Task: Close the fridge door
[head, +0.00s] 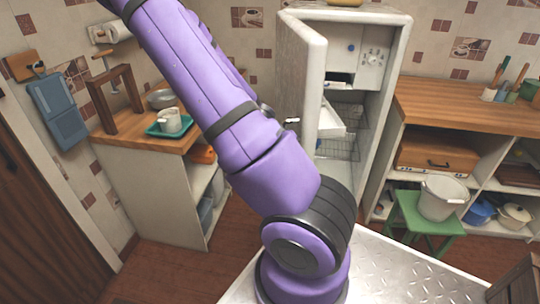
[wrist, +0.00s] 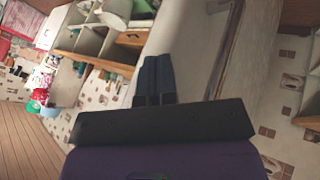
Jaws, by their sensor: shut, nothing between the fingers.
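The white fridge (head: 385,110) stands at the back centre in the head view. Its door (head: 303,80) is swung wide open on the left side, so the inner compartments and wire shelves show. A small handle (head: 291,121) shows at the door's outer side, just beside my purple arm. My arm hides part of the door's lower left. My gripper is outside the head view. In the wrist view my gripper (wrist: 156,62) is shut and empty, its dark fingers together. A pale panel (wrist: 195,48) lies beyond the fingers; I cannot tell whether it is the door or whether they touch it.
A wooden counter (head: 470,105) with shelves stands right of the fridge. A green stool (head: 408,214) bearing a white pot (head: 443,197) stands in front of it. At left, another counter (head: 130,143) holds a green tray (head: 155,130) with a cup. Brown floor lies between.

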